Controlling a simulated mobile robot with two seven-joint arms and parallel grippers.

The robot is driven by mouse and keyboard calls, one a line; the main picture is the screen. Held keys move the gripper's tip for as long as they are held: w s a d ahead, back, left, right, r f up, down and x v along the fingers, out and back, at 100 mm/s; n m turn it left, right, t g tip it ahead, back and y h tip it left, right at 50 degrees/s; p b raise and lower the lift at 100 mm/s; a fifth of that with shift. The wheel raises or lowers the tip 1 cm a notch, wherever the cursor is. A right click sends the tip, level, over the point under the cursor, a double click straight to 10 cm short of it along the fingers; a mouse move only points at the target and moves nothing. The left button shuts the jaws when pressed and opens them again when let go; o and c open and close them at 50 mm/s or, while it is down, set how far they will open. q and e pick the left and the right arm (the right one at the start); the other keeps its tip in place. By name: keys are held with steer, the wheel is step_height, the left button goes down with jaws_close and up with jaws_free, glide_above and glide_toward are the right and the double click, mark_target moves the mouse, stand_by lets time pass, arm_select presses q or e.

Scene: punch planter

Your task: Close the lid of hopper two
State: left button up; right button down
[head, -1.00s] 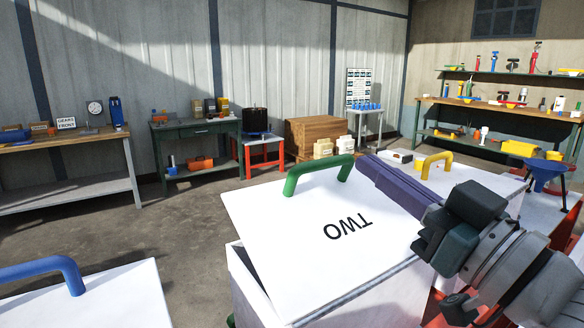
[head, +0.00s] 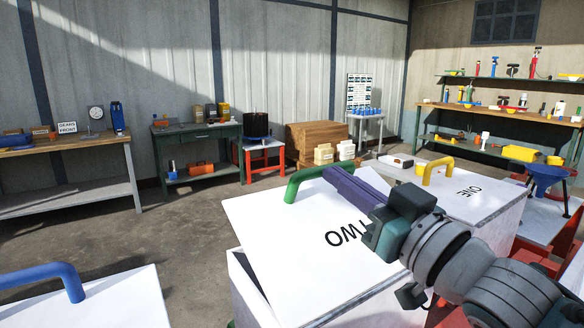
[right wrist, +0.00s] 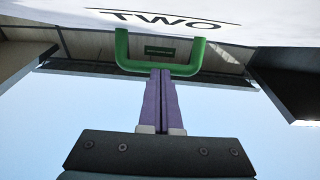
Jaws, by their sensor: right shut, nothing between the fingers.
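The white lid of hopper two (head: 285,235) is marked TWO and has a green handle (head: 305,180) at its far edge. The lid sits tilted above the white hopper body, with a dark gap at its near left side (head: 243,268). My right gripper (head: 332,174) reaches over the lid from the right, its purple fingers shut and empty, tips at the handle. The right wrist view shows the closed fingers (right wrist: 161,75) overlapping the green bar (right wrist: 185,70); I cannot tell whether they touch. The fingers and wrist hide part of the handle and lid. My left gripper is not in view.
Hopper one's lid (head: 478,198), with a yellow handle (head: 437,170), lies right of hopper two. Another white lid with a blue handle (head: 45,270) is at front left. A blue funnel (head: 548,175) stands at right. Open floor lies behind, before the workbenches.

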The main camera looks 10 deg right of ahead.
mark_target(317, 196)
steer(key=p, duration=0.1)
steer(key=w+g, duration=0.1)
steer(key=w+p, duration=0.1)
steer(key=shift+a+f+g+p, duration=0.3)
steer(key=shift+g+p, duration=0.05)
steer(key=shift+g, duration=0.05)
steer(key=f, duration=0.1)
steer(key=f+b, duration=0.1)
steer(key=shift+w+a+f+h+b, duration=0.2)
steer(key=shift+w+f+h+b, duration=0.1)
steer(key=shift+w, duration=0.05)
steer(key=shift+w+a+g+p, duration=0.1)
steer(key=shift+w+g+p, duration=0.25)
steer(key=shift+g+p, duration=0.2)
steer(key=shift+f+h, duration=0.3)
steer(key=shift+f, duration=0.1)
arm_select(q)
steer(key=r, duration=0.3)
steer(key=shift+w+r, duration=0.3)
arm_select(e)
steer(key=shift+r, duration=0.1)
